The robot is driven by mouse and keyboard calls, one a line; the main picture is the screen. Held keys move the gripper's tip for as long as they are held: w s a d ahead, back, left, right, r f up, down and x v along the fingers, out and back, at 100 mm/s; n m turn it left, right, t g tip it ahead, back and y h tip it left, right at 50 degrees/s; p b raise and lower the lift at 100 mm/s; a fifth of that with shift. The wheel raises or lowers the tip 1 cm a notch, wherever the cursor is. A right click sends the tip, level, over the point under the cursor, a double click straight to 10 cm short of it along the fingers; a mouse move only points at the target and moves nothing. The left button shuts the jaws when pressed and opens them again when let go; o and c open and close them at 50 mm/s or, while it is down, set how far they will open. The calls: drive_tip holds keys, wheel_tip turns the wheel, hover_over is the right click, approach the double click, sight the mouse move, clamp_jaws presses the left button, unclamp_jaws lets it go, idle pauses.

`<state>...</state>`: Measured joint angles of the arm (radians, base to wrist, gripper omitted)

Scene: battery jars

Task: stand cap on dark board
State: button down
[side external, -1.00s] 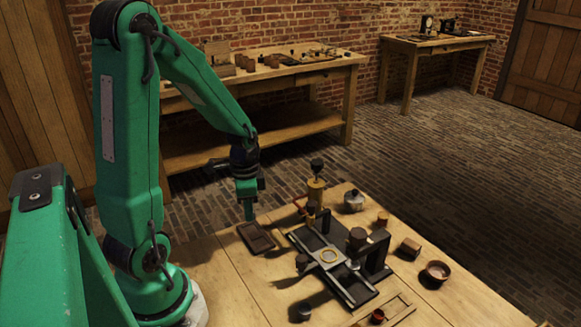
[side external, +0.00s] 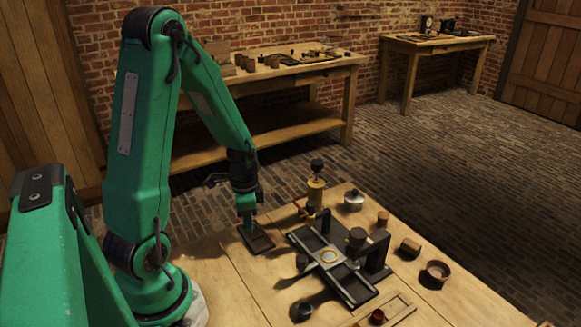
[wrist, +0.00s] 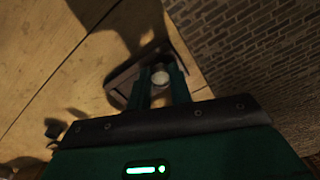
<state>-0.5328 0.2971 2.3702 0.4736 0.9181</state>
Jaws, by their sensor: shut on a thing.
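My gripper (side external: 248,226) is shut on the cap, a small pale round piece (wrist: 160,78) that shows between the two green fingers in the wrist view. In the side view the fingers hide it. The dark board (side external: 262,243), a small dark brown rectangle with a raised rim, lies on the table near the far left edge. My fingertips are over its left part. In the wrist view the board (wrist: 122,86) shows behind and beside the fingers. I cannot tell whether the cap touches the board.
A black frame with a pale ring plate (side external: 329,256) stands right of the board. Bare table (side external: 225,270) lies in front of the board.

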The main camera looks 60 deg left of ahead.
drive_tip(key=shift+f, duration=0.1)
drive_tip(key=c, duration=1.3)
unclamp_jaws()
drive_tip(key=shift+r, duration=6.15)
drive_tip(key=shift+d, duration=0.1)
drive_tip(key=shift+s+d+r+n+t, duration=0.85)
drive_tip(key=shift+d+r, duration=1)
drive_tip(key=shift+d, duration=0.75)
drive_tip(key=shift+s+d+r+n+t, duration=0.6)
drive_tip(key=shift+d+r+t, duration=0.4)
drive_tip(key=shift+d+r, duration=1.25)
drive_tip(key=shift+s+d+r+n+t, duration=0.85)
drive_tip(key=shift+d+r, duration=0.65)
drive_tip(key=shift+d, duration=1.4)
